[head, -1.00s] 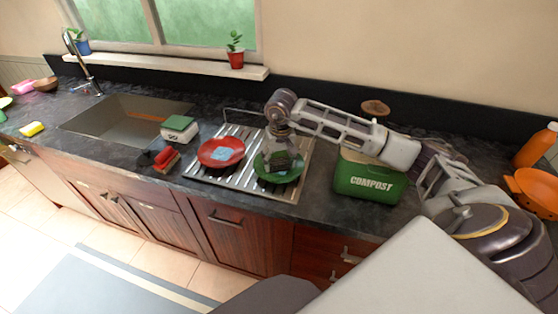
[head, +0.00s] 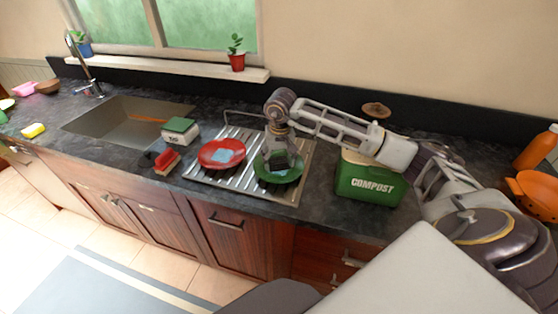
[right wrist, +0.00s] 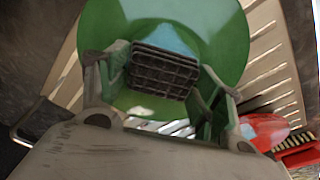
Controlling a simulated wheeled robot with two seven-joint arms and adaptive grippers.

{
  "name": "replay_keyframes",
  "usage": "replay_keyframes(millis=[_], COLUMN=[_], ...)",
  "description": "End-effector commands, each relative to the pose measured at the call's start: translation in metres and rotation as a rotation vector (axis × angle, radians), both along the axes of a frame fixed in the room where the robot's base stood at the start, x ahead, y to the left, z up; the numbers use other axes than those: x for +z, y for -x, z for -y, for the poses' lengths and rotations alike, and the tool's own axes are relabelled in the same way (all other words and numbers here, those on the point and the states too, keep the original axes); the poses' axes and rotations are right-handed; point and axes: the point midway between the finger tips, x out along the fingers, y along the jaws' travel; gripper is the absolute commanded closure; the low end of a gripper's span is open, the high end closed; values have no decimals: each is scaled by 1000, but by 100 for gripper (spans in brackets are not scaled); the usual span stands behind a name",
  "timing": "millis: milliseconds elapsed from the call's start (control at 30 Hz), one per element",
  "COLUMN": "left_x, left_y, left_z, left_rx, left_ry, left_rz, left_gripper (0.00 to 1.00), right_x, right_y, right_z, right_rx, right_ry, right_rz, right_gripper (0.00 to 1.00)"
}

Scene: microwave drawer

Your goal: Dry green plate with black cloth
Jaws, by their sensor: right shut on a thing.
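The green plate (head: 262,178) lies on the metal drying rack, partly hidden in the head view by my right gripper (head: 279,150). In the right wrist view the plate (right wrist: 218,30) shows a light blue wet-looking patch. The black cloth (right wrist: 163,70), dark with a grid pattern, is between the fingers of my right gripper (right wrist: 160,85), which is shut on it. The cloth is over the plate, partly covering the blue patch; I cannot tell whether it touches the plate. My left gripper is not in view.
A red plate (head: 210,154) with a light blue patch sits left on the drying rack (head: 238,183). A green compost bin (head: 370,182) stands to the right. A red-black brush (head: 166,161), a green-topped box (head: 178,131) and the sink (head: 115,125) are to the left.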

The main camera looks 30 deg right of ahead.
Motion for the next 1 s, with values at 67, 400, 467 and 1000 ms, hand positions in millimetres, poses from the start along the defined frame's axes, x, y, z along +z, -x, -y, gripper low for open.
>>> replay_keyframes(millis=[67,400,467,1000], left_x=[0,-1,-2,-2], left_y=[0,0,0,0], left_z=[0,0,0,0], left_rx=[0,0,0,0], left_ry=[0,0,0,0], left_rz=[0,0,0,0], left_gripper=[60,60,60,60], right_x=[-1,0,0,2], right_y=[1,11,13,14], right_z=[0,-4,-4,-5], right_rx=[0,1,0,-1], right_ry=[1,1,0,1], right_rz=[-1,-1,-2,0], right_gripper=[53,53,53,53])
